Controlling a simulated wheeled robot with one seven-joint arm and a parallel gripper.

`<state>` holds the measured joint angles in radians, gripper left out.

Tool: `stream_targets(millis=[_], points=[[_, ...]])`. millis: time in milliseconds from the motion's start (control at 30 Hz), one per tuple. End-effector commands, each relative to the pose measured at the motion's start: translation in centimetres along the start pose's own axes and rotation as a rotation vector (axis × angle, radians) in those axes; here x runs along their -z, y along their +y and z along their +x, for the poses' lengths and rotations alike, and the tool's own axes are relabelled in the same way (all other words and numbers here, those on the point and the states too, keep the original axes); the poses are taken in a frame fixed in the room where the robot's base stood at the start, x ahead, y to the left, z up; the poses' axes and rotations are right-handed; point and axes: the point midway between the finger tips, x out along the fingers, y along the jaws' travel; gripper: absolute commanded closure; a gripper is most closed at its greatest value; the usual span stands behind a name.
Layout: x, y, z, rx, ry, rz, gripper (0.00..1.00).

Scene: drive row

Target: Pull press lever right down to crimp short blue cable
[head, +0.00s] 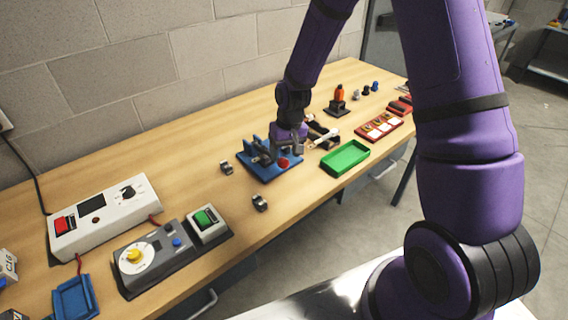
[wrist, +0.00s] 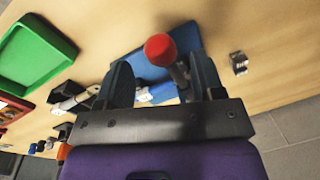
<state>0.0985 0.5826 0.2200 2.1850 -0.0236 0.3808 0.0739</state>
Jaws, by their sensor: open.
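The press (head: 268,172) stands on a blue base in the middle of the bench, partly hidden by my gripper. Its lever ends in a red knob (head: 284,162); the knob (wrist: 160,48) also shows large in the wrist view. The lever's grey rod (wrist: 181,76) runs down between the two fingers of my gripper (wrist: 162,78). The fingers are apart, and I cannot tell whether either touches the rod. In the head view my gripper (head: 290,150) is right at the press.
A green tray (head: 345,158) lies right of the press, with a red tray (head: 379,129) beyond it. A white box (head: 104,216) and a grey dial unit (head: 157,255) are at the left. The wall runs behind.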

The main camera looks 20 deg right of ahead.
Motion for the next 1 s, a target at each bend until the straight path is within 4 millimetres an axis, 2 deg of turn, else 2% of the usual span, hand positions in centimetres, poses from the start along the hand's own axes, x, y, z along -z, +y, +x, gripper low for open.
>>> stream_targets(millis=[100,300,700,733,1000], points=[[0.0,-0.1,2.0,0.0,-0.002,-0.002,0.38],[0.0,0.0,4.1,0.0,0.0,0.0,0.38],[0.1,0.0,4.7,0.0,0.002,0.0,0.38],[0.1,0.0,4.7,0.0,0.002,0.0,0.4],[0.0,0.0,4.7,0.0,0.002,0.0,1.0]])
